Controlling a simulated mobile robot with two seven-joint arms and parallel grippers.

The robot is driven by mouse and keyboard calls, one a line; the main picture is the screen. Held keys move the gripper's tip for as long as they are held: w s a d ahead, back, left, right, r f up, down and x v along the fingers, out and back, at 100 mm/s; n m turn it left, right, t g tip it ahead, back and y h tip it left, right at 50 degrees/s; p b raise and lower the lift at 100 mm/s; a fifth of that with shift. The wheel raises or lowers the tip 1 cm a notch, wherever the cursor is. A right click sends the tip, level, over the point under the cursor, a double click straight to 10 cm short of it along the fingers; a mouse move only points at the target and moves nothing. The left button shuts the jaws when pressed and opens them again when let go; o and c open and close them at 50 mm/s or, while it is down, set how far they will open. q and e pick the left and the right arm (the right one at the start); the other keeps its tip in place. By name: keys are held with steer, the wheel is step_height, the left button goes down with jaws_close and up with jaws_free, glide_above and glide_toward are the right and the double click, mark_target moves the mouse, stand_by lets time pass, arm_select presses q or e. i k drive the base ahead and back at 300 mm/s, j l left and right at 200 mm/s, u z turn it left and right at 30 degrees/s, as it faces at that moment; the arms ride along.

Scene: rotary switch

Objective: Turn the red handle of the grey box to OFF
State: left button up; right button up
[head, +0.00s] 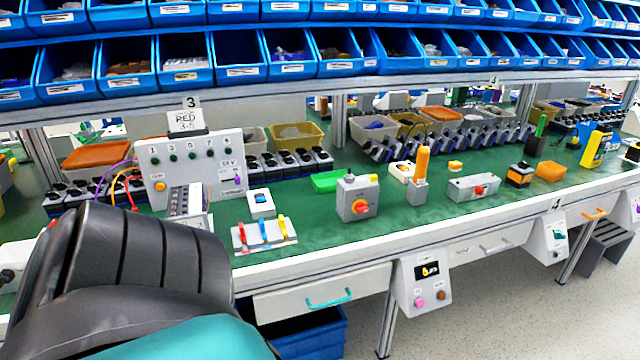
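The grey box (349,190) stands on the green bench top near its front edge, right of the picture's middle. The handle's exact angle and any ON or OFF lettering are too small to read. A large black and teal part of my own arm fills the lower left. Neither gripper shows, and nothing of mine touches the box.
A rack of red, blue and yellow levers (264,234) stands left of the box. An orange-handled tool (422,165) and a grey box with a red button (473,188) stand to the right. Blue bins (240,72) hang above. Green bench around the box's front is clear.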

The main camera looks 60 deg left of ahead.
mark_target(361, 207)
steer(key=u, duration=1.7)
steer(key=i+l+u, duration=0.3)
steer(key=u, duration=0.15)
steer(key=i+l+u, duration=0.25)
steer(key=l+u, duration=0.15)
steer(key=l, duration=0.2)
